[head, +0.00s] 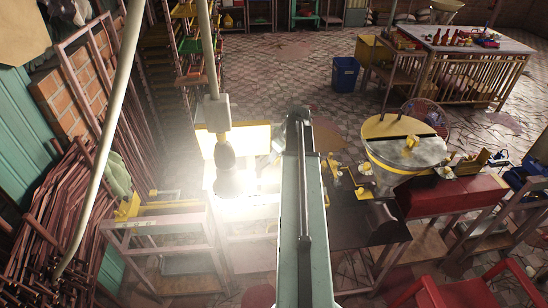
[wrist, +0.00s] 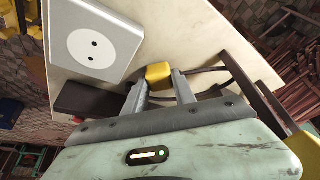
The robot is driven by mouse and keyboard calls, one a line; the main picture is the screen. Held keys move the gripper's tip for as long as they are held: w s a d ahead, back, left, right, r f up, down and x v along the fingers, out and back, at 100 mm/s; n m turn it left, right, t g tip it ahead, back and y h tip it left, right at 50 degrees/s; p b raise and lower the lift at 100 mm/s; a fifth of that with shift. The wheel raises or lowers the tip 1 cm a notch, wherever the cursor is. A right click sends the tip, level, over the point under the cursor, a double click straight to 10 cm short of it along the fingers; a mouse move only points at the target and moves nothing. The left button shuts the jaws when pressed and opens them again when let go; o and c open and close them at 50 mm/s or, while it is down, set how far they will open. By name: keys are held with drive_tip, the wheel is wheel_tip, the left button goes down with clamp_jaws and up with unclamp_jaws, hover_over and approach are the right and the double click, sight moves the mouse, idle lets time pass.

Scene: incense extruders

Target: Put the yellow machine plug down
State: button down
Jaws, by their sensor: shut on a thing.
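The yellow machine plug (wrist: 158,71) sits between the two grey fingers of my gripper (wrist: 160,84) in the wrist view. The gripper is shut on it. Just beyond it is a cream-coloured flat surface (wrist: 205,40); I cannot tell whether the plug touches it. A white two-hole socket (wrist: 95,47) lies up and to the left of the plug, apart from it. In the head view my arm runs up the middle, and I cannot make out the gripper or the plug there.
A dark block (wrist: 90,98) lies left of the fingers, and dark bars are at right. In the head view, a glaring lamp (head: 226,160) hangs left of my arm. A yellow-rimmed round machine (head: 405,142) and red bench (head: 450,192) stand right. Metal rods (head: 45,220) lean left.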

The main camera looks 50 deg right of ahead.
drive_tip(key=c, duration=1)
unclamp_jaws()
drive_tip(key=shift+r+p, duration=0.3)
drive_tip(key=shift+p, duration=0.05)
drive_tip(key=p+v, duration=1.1)
drive_tip(key=v, duration=0.1)
drive_tip(key=shift+r+p, duration=0.35)
